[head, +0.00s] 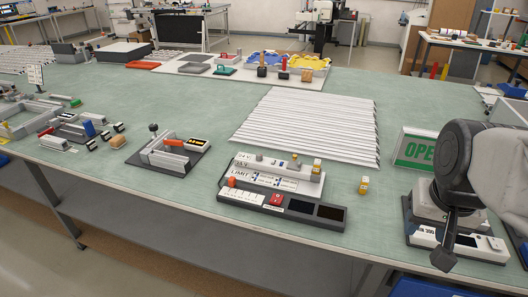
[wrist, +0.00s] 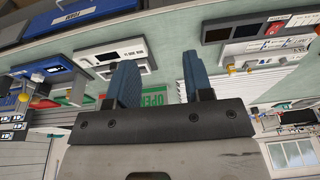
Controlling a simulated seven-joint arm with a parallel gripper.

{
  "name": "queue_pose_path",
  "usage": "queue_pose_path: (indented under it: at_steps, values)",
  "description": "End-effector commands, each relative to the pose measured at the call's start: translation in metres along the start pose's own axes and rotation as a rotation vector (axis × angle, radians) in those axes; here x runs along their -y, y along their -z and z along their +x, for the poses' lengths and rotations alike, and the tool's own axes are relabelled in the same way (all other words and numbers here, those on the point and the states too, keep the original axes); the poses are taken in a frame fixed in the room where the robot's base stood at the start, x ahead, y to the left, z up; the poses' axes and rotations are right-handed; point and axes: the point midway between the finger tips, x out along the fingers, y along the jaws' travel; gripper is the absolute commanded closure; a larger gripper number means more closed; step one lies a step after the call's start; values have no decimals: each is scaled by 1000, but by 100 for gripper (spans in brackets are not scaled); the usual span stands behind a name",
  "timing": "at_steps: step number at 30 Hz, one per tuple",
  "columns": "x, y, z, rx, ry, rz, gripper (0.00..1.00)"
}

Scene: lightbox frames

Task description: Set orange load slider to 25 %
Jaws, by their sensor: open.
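A grey control panel (head: 228,209) stands near the front edge of the bench in the head view. A small orange slider knob (head: 232,181) sits at the left end of its front strip, above a printed scale (head: 243,196). The scale's figures are too small to read. My gripper (wrist: 162,78) is open and empty in the wrist view, its two blue fingers apart. In the head view my arm is at the right, well away from the knob. A panel with dark screens (wrist: 245,33) shows at the upper right of the wrist view.
The panel also carries a red button (head: 276,199), a raised back row with knobs and dark screens. A green OPEN sign (head: 415,150) stands near my arm. White slats (head: 310,125) lie behind the panel. A fixture with an orange part (head: 173,143) stands to its left.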

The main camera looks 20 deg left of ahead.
Motion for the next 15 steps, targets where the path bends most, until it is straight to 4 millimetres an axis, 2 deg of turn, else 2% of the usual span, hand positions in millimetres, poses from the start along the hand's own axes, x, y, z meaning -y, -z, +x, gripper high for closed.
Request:
queue_pose_path:
  at_steps: [3,15]
  values:
    - [18,25,3,16,7,-5,53]
    - [90,100,20,59,22,-6,53]
